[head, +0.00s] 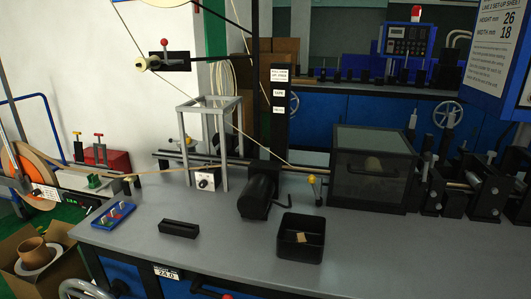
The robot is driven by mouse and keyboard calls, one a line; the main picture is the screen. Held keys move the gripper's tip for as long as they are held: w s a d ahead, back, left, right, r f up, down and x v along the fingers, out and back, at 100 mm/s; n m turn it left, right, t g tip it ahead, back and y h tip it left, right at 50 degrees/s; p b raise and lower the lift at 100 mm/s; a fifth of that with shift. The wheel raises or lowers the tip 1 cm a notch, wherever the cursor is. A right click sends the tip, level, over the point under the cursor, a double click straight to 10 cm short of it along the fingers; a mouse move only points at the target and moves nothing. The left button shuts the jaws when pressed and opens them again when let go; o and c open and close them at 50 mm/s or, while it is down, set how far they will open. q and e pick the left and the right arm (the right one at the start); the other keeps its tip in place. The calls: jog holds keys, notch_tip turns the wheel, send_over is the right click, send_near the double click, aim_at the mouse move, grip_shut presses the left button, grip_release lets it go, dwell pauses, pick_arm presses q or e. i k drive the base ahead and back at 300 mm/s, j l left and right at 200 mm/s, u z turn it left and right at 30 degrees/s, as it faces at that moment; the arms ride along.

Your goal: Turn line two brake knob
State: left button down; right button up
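A small white box with a round black knob (204,183) on its front stands on the grey bench, at the foot of a grey open frame (209,115). It is the only dial-like knob I can make out on the bench. I cannot read a line number on it, nor tell its exact setting. Neither of my grippers is in view, and nothing touches the knob.
A black motor-like cylinder (259,192) and a black bin (301,238) stand right of the knob. A black block (179,229) and a blue tray (114,215) lie in front-left. A dark clear-walled box (372,168) is farther right. The bench front (225,252) is mostly free.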

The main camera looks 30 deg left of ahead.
aim_at(38, 191)
jog(key=u, duration=2.35)
jog(key=i+j+z, duration=0.4)
jog(key=j, duration=0.3)
jog(key=i+j, duration=0.1)
jog(key=j, duration=0.2)
jog(key=i+j+z, duration=0.1)
jog(key=j, duration=0.25)
jog(key=i+j, duration=0.15)
jog(key=j, duration=0.15)
